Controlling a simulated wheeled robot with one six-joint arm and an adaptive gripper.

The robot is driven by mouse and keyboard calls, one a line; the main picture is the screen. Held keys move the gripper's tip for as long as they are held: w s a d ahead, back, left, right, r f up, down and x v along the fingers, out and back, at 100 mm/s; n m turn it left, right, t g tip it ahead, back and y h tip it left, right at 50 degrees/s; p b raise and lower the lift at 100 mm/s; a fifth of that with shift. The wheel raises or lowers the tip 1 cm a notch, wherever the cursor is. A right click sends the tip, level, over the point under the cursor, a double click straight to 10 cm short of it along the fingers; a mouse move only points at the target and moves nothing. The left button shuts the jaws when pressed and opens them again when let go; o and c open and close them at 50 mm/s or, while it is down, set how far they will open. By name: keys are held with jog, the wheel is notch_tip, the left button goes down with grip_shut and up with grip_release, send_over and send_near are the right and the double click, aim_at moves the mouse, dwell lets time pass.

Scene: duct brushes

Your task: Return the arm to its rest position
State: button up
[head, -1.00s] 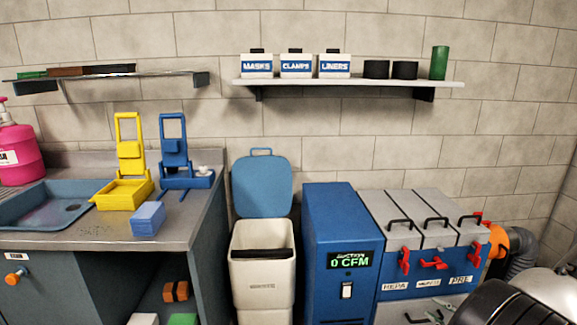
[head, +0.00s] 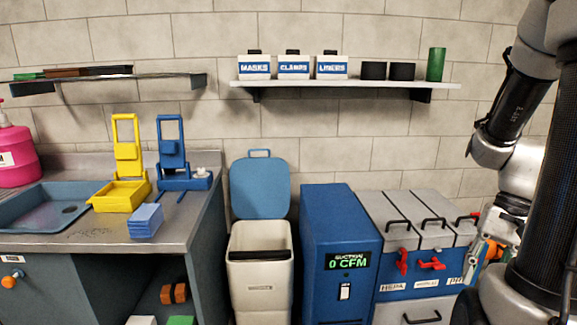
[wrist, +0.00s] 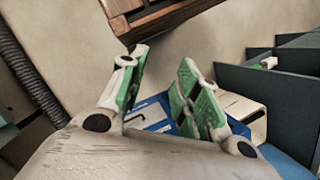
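My arm stands at the right of the head view, folded upright in front of the filter unit's right end. My gripper (wrist: 165,90) shows in the wrist view with its two green-padded fingers apart and nothing between them. In the head view my gripper (head: 478,265) hangs low at the right, partly hidden by my own arm links, in front of the filter unit (head: 425,284).
A blue suction box (head: 330,225) reads 0 CFM. Beside it stands a cream bin (head: 260,275) with its blue lid (head: 259,188) up. A counter (head: 100,235) with a sink and brush holders is at left. A wall shelf (head: 345,84) holds labelled boxes.

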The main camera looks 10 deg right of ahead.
jog(key=w+a+r+n+t+h, duration=0.1)
jog(key=a+r+n+t+h, duration=0.2)
jog(key=r, duration=1.1)
jog(key=a+n+t, duration=0.3)
jog(key=a+n, duration=0.1)
jog(key=a, duration=0.1)
jog(key=shift+r+n+h, duration=0.3)
jog(key=shift+n+h, duration=0.1)
jog(key=shift+w, duration=0.1)
